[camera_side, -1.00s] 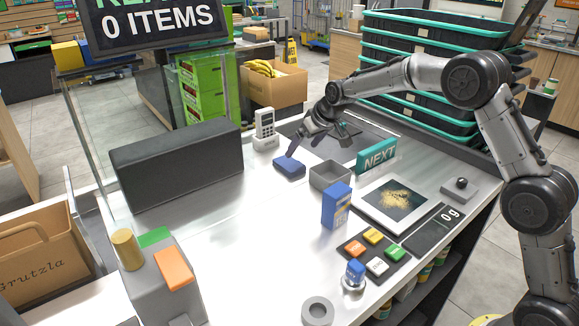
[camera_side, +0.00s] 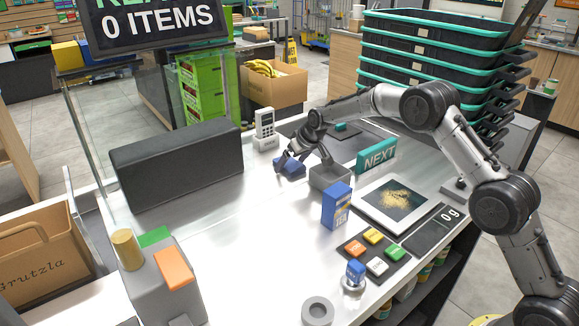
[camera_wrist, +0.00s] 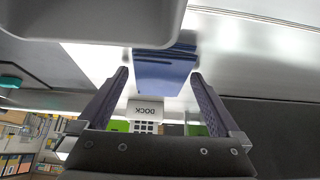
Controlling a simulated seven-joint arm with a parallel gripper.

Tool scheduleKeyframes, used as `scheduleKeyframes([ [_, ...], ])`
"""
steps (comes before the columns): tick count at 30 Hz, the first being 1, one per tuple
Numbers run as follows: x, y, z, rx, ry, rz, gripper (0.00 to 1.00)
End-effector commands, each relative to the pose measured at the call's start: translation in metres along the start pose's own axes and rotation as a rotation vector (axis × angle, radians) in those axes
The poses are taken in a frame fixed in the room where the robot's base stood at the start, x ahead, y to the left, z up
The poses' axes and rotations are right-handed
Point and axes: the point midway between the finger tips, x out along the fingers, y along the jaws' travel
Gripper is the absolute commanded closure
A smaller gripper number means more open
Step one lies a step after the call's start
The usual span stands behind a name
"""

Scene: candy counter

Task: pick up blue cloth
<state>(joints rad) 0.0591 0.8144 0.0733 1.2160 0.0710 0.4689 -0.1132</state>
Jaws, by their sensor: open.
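The blue cloth (camera_side: 289,167) is a small folded blue block lying on the counter, left of a small grey bin. My gripper (camera_side: 303,163) is open right at the cloth, with its fingers reaching down around it; the arm hides part of the cloth. In the wrist view the cloth (camera_wrist: 163,72) lies between the two spread fingers of my gripper (camera_wrist: 160,85), near their tips. I cannot tell whether the fingers touch it.
The grey bin (camera_side: 330,179) stands close on the right of the gripper. Behind are a white handheld device in its dock (camera_side: 265,130) and a teal NEXT sign (camera_side: 377,156). A dark long block (camera_side: 176,163) stands at left.

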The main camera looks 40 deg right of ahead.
Motion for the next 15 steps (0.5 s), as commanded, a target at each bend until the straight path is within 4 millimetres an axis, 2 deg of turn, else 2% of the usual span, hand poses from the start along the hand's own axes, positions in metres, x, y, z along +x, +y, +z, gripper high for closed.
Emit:
scheduleKeyframes([
  [3,-0.0005,0.0,-0.0002,0.0,0.0,0.0,0.0],
  [15,-0.0007,0.0001,0.0,0.0,0.0,0.0,0.72],
])
